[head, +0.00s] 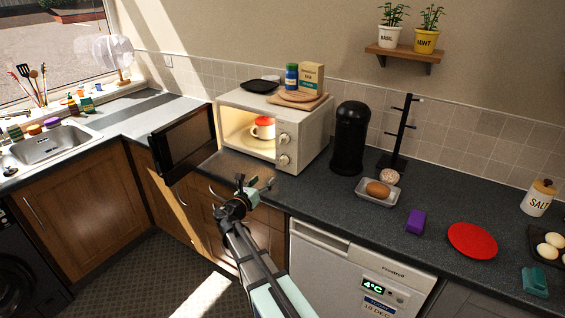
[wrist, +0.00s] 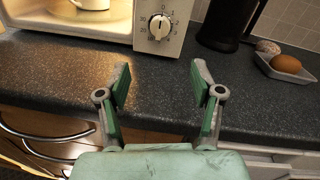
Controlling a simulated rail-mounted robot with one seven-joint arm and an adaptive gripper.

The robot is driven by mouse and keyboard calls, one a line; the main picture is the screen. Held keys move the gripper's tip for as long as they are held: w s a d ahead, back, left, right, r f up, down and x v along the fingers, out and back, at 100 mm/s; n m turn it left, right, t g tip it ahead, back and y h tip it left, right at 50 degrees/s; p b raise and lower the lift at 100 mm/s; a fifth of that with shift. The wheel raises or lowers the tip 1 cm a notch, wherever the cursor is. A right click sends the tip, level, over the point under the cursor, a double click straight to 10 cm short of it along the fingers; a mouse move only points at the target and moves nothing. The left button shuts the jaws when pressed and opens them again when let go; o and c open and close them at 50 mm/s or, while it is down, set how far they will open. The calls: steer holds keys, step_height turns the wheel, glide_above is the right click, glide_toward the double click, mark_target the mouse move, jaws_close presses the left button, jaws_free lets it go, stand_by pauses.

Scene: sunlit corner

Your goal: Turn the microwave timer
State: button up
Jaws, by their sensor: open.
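The cream microwave (head: 310,125) stands on the dark counter with its door (head: 185,143) swung wide open to the left. Its inside is lit, and an orange-and-white mug (head: 263,128) stands in it. Two round knobs sit on the right-hand panel, an upper knob (head: 284,138) and a lower knob (head: 284,160). The wrist view shows one white knob (wrist: 159,27) ringed with numbers, likely the timer. My gripper (head: 257,187) is open and empty, in front of and below the panel, apart from the knobs. In the wrist view its fingers (wrist: 162,85) straddle bare counter.
A black canister (head: 350,138) stands right of the microwave, beside a dark mug stand (head: 403,135). A white tray (head: 378,191) holds a brown item. A board, box and jar (head: 291,77) sit on top of the microwave. The counter before the panel is clear.

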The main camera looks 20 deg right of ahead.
mark_target(281, 162)
steer(key=p+x, duration=0.4)
steer(key=x, duration=1.1)
steer(key=shift+d+p, duration=0.15)
steer(key=shift+p, duration=0.25)
steer(key=c, duration=1.2)
